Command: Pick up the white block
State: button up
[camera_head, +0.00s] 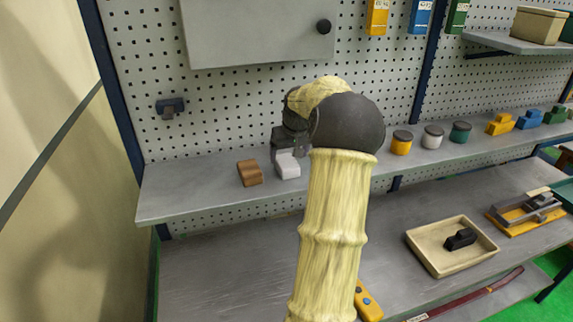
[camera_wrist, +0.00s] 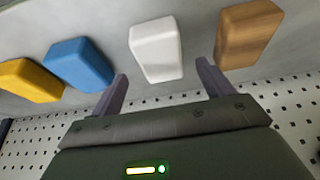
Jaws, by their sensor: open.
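The white block (camera_head: 288,166) stands on the upper shelf, just right of the brown wooden block (camera_head: 249,173). In the wrist view the white block (camera_wrist: 157,48) lies ahead of my gripper (camera_wrist: 162,70), with its near end roughly between the two fingertips. A gap shows on each side of it in the picture; I see no contact. My gripper is open and empty. In the head view my gripper (camera_head: 286,146) is over the back of the white block and partly covers it.
In the wrist view the brown block (camera_wrist: 248,35) is close beside the right finger. A blue block (camera_wrist: 79,65) and a yellow block (camera_wrist: 30,80) lie to the left; my arm hides them in the head view. A perforated panel (camera_head: 240,105) stands behind the shelf (camera_head: 200,187).

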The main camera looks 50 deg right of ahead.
aim_at(287, 161)
jog(key=shift+p+x, duration=1.5)
jog(key=shift+x, duration=1.1)
jog(key=shift+c, duration=0.2)
jog(key=c, duration=1.1)
jog(key=shift+r, duration=0.1)
jog(key=shift+c, duration=0.2)
notch_tip(287, 161, up, 10)
jog(key=b, duration=0.3)
